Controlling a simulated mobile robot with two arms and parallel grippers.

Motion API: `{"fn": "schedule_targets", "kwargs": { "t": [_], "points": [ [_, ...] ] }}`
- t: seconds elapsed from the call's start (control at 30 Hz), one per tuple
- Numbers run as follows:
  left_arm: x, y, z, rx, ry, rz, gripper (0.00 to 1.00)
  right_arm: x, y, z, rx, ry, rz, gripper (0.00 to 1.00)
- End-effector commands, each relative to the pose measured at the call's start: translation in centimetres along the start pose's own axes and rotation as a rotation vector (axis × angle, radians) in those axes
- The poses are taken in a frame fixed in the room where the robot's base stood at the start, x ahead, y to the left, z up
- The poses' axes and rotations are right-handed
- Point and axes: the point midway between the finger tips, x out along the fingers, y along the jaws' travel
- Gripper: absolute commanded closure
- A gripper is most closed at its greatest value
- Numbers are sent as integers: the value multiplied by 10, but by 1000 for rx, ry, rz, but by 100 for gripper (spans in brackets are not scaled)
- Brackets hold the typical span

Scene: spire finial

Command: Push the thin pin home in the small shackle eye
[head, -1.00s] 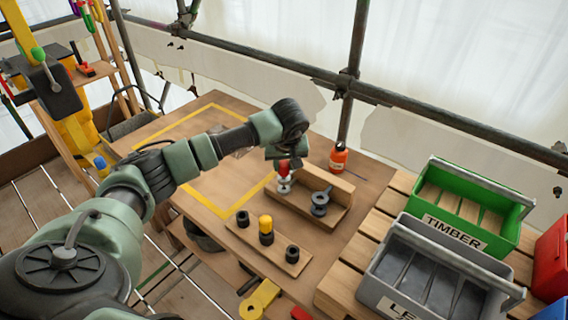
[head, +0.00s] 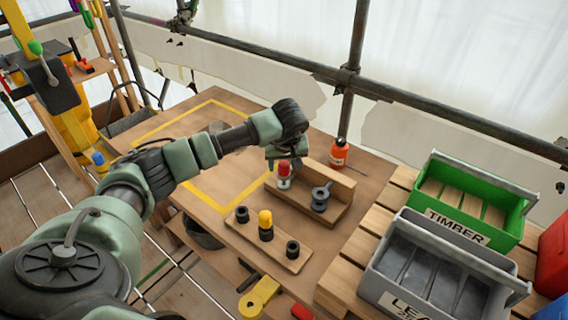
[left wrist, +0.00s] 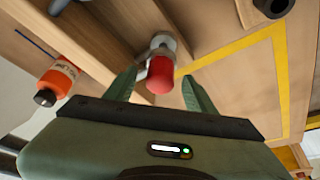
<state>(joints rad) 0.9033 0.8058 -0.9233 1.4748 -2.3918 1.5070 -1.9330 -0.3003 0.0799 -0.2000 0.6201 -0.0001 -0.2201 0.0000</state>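A red-headed pin (head: 284,168) stands upright at a small light-grey metal shackle (head: 284,183) on the left part of a wooden fixture (head: 338,187) in the head view. My left gripper (head: 281,157) is just above the red head. In the left wrist view the two green fingers (left wrist: 160,84) are apart, one on each side of the red head (left wrist: 160,75), with a visible gap beside it. The shackle (left wrist: 162,44) shows beyond the head. The pin's shaft and how deep it sits in the eye are hidden. My right gripper is not in view.
A larger dark shackle (head: 320,200) stands close right of the small one. A wooden strip (head: 283,250) in front holds a yellow-topped pin (head: 265,220) and dark rings. An orange bottle (head: 338,154) is behind the fixture. Green (head: 470,235) and grey (head: 400,290) bins stand right.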

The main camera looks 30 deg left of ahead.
Motion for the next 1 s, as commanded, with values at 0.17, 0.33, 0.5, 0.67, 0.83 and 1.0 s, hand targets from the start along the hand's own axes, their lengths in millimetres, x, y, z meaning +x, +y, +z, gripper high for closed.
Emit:
{"fn": "schedule_targets", "kwargs": {
  "t": [0.17, 0.33, 0.5, 0.67, 0.83, 1.0],
  "points": [
    [0, 0, 0, 0, 0, 0, 45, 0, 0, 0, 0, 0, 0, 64],
    [-14, 0, -1, 1, 3, 2, 45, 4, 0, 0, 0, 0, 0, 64],
    [-44, 0, -1, 1, 3, 2, 45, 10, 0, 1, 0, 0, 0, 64],
    [-67, 1, -1, 0, 2, 2, 45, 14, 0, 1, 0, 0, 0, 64],
    [-78, 0, 0, 1, 0, 0, 45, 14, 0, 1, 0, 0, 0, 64],
    [-78, 0, 0, 0, 0, 0, 45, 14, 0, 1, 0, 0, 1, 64]
  ]
}}
